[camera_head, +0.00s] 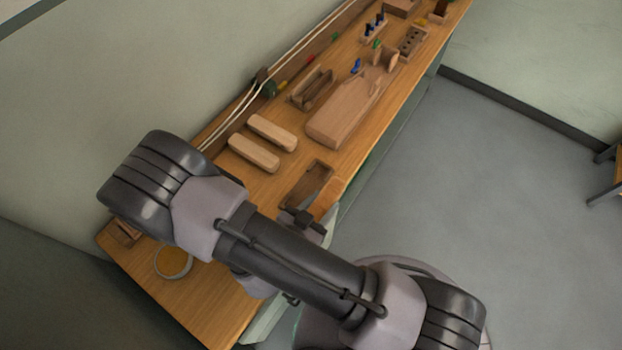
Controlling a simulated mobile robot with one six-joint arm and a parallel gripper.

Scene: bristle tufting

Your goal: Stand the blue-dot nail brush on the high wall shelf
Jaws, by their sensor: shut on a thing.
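My gripper (302,220) shows only in part beyond my dark upper arm, over the front edge of the bench. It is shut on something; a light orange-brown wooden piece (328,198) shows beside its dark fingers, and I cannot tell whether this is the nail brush. No blue dot is visible on it. Two pale wooden blocks with rounded ends, one farther (272,132) and one nearer (253,154), lie side by side on the bench, also without a visible blue dot. The high wall shelf is not in view.
The long wooden bench (215,318) runs along the wall. It carries a shallow tray (293,197), a large wooden board (338,118), an open box (302,97), a ring-shaped dish (157,262) and small racks. Pale rods lie along the wall.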

